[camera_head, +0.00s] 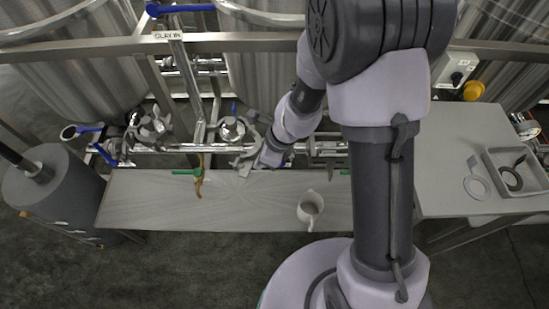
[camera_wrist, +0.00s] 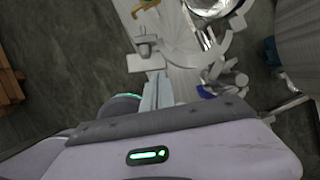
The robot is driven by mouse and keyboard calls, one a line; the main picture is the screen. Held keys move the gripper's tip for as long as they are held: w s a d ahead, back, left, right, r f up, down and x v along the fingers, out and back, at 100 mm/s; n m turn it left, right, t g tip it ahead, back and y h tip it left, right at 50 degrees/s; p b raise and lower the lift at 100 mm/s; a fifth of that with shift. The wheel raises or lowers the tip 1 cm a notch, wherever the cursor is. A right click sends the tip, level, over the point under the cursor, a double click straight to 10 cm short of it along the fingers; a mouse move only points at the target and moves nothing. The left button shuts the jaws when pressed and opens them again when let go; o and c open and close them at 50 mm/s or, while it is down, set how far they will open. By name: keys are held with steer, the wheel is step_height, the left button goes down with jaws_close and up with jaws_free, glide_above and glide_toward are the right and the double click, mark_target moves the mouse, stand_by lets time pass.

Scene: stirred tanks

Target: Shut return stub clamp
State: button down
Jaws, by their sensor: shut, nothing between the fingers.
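A grey clamp (camera_wrist: 190,55) hangs open in the wrist view, its two curved halves spread apart. A bolt with a nut (camera_wrist: 146,44) sits at the end of its left half. In the head view the clamp (camera_head: 246,160) shows small beside my wrist, at the front pipe line. A shiny round pipe end (camera_wrist: 212,6) is at the top of the wrist view; I cannot tell whether the clamp touches it. My gripper (camera_wrist: 157,92) is shut and empty, its fingertips just short of the clamp's bolt side. In the head view my wrist partly hides the fingertips.
A long grey bench (camera_head: 150,200) runs below the pipes. A white jug (camera_head: 310,207) and a hook-shaped brown item (camera_head: 198,180) are on or over it. Steel tanks stand behind. A right table (camera_head: 450,150) holds a tray (camera_head: 520,170) and a loose ring (camera_head: 477,184).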

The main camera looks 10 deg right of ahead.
mark_target(245, 166)
steer(key=a, duration=0.3)
steer(key=shift+s, duration=0.1)
steer(key=shift+a+m+b, duration=0.35)
steer(key=shift+m, duration=0.15)
steer(key=w+a+m+t+h+p, duration=0.3)
steer(key=w+a+m+p, duration=0.3)
steer(key=a+m, duration=0.4)
steer(key=shift+w+m+h, duration=0.3)
steer(key=shift+w+m, duration=0.35)
steer(key=shift+m, duration=0.15)
